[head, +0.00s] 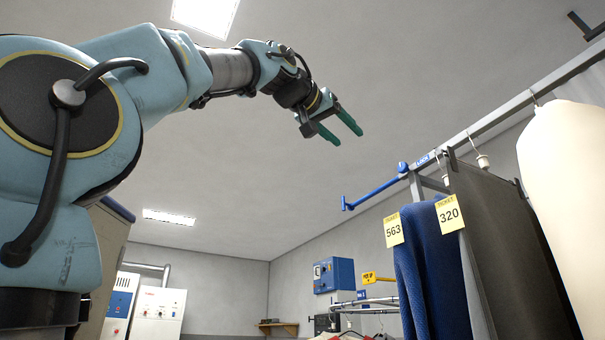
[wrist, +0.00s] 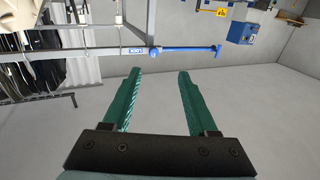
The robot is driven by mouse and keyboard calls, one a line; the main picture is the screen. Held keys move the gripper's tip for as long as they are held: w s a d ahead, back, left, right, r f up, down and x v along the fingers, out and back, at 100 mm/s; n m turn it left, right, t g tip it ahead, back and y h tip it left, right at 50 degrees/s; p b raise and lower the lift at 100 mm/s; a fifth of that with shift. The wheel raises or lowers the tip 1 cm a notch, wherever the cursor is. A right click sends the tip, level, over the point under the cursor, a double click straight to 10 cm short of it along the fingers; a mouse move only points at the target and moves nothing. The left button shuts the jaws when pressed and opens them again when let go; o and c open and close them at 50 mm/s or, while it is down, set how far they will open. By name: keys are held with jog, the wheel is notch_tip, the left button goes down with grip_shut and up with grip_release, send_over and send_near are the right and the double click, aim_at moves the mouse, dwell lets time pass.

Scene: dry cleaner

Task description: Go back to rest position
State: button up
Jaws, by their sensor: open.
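My gripper (head: 340,127) is raised high in the upper middle of the head view, near the ceiling and left of the garment rail. Its two green fingers are apart with nothing between them. In the wrist view my gripper (wrist: 160,75) also shows open and empty, with bare wall or ceiling behind the fingers. The blue rail arm (wrist: 190,49) lies beyond the fingertips in that view.
A garment rail (head: 500,112) holds a blue garment (head: 430,270) with tickets 563 and 320, a dark garment (head: 505,250) and a pale one (head: 570,190). A blue rail arm (head: 375,187) sticks out left. A blue box (head: 334,274) hangs behind. Space around my gripper looks clear.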

jog(key=s+a+b, duration=0.4)
jog(key=s+a, duration=0.1)
jog(key=a, duration=0.4)
dwell(0.4)
dwell(0.4)
